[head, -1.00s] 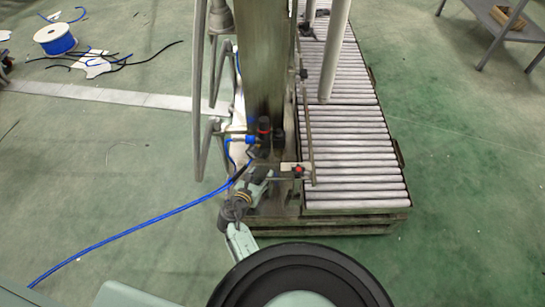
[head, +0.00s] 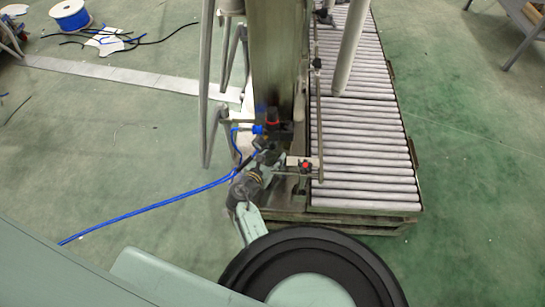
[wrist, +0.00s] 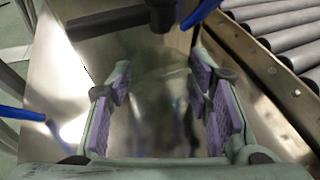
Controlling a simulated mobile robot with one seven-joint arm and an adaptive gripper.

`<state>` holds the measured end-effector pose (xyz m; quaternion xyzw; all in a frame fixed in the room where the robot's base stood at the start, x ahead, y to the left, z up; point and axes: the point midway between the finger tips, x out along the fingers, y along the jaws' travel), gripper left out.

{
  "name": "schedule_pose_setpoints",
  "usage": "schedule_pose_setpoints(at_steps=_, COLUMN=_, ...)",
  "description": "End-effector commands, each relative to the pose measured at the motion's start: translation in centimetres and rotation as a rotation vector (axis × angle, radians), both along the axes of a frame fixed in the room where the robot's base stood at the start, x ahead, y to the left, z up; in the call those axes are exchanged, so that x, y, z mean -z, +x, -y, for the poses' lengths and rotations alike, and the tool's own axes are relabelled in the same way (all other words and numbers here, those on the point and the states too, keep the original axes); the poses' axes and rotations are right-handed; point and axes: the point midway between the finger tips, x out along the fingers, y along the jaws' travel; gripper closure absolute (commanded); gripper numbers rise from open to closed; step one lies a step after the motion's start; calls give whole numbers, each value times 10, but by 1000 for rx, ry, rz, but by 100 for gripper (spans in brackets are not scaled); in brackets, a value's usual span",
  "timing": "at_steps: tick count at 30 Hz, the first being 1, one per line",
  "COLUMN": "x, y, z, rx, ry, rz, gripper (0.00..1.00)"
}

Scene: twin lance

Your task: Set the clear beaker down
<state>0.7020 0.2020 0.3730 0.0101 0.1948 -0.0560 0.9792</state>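In the wrist view my gripper (wrist: 165,108) shows its two fingers with purple pads, standing apart on either side of a faint see-through shape. This shape, the clear beaker (wrist: 160,112), shows only as blurred vertical streaks and glints between the pads; its rim and base are hard to make out. Bare shiny metal lies behind and below it. In the head view my arm reaches toward the foot of the tall metal post (head: 277,70), but the fingers and beaker cannot be picked out among the fittings there.
A roller conveyor (head: 362,150) runs along the post's right side; its rollers also show in the wrist view (wrist: 270,22). A red-topped fitting (head: 272,122) and blue hose (head: 150,210) are close to my arm. A blue cable spool (head: 72,18) stands on open green floor.

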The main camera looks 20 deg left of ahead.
Motion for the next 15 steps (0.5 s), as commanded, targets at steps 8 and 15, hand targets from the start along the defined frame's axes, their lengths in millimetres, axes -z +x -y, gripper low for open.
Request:
schedule_pose_setpoints(at_steps=8, x=0, y=0, z=0, rx=0, ry=0, rz=0, gripper=37)
schedule_pose_setpoints(at_steps=15, x=-1, y=0, z=0, rx=0, ry=1, rz=0, gripper=37)
